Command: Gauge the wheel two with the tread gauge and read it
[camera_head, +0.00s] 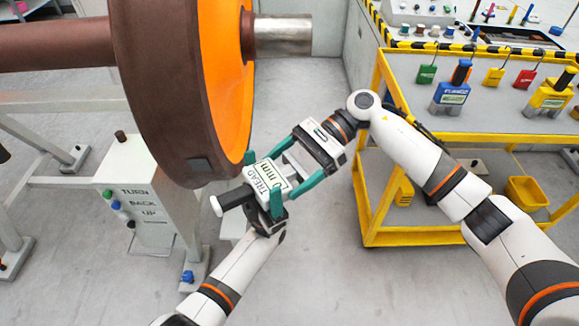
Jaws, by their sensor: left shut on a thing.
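The large wheel (150,85), with a brown rim and orange face, hangs on its axle at the upper left. The tread gauge (271,178) is a pale block with a dark handle, labelled TREAD, just below and right of the wheel's lower rim. Its label shows "0 mm". My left gripper (264,182) is shut on the gauge from below. My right gripper (288,172) comes from the right, its teal fingers spread wide near the gauge's right end. I cannot tell whether they touch it. Any contact between gauge and wheel is unclear.
A white control box (140,190) marked TURN, BACK, UP stands left below the wheel. A yellow-framed bench (480,138) at the right carries several coloured gauges and tags. A yellow bin (527,192) sits on its lower shelf. The floor between is clear.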

